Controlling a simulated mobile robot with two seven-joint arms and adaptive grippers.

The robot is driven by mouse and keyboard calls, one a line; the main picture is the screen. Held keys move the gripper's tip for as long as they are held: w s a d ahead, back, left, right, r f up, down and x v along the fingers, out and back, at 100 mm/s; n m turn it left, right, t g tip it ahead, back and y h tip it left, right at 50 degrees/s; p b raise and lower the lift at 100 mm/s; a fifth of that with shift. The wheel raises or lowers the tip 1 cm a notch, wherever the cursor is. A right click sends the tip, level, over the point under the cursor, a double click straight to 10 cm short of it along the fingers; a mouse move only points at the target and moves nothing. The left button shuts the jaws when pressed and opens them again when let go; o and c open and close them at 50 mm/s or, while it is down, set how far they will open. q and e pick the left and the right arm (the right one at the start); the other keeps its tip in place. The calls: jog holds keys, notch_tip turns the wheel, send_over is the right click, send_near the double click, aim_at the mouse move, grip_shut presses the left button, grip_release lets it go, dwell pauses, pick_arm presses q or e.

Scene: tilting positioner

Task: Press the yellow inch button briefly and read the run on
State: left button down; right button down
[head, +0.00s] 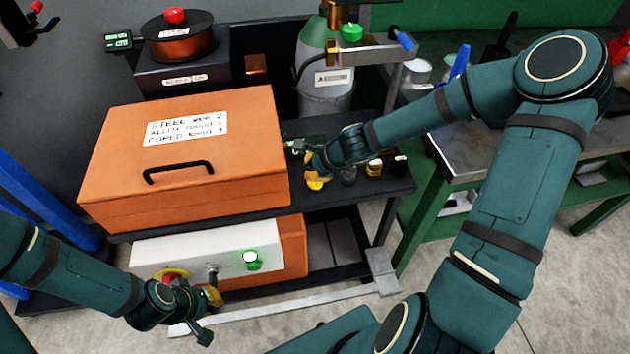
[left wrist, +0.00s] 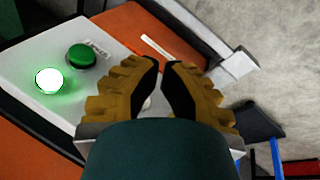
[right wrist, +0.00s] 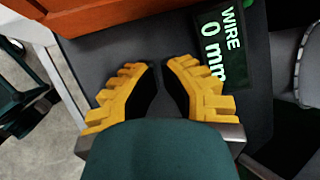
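A white control panel (head: 190,245) sits on the front of the stand, with a lit green button (head: 252,260), a dark stalk (head: 212,271) and a red button on a yellow collar (head: 172,275). In the left wrist view the panel (left wrist: 45,40) shows a glowing green lamp (left wrist: 48,81) and a dark green button (left wrist: 82,56). I cannot make out a yellow inch button. My right gripper (head: 316,180) is right of the orange box, fingers close together and empty. A display (right wrist: 218,45) reads "WIRE 0 mm".
The orange box (head: 180,185) with a black handle and a label covers the shelf's left part. Behind are a copper-coloured spool (head: 180,42) and a grey-green cylinder (head: 325,85). Small jars (head: 374,167) stand right of my right gripper. A grey-topped bench (head: 460,150) is at right.

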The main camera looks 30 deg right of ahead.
jog(key=shift+f, duration=0.15)
jog(key=shift+f, duration=0.25)
jog(key=shift+f, duration=0.45)
dwell(0.6)
jog(key=shift+r, duration=0.15)
dwell(1.0)
jog(key=shift+r+p, duration=0.75)
jog(key=shift+r+p, duration=2.1)
jog(key=shift+r, duration=0.45)
jog(key=shift+f, duration=0.1)
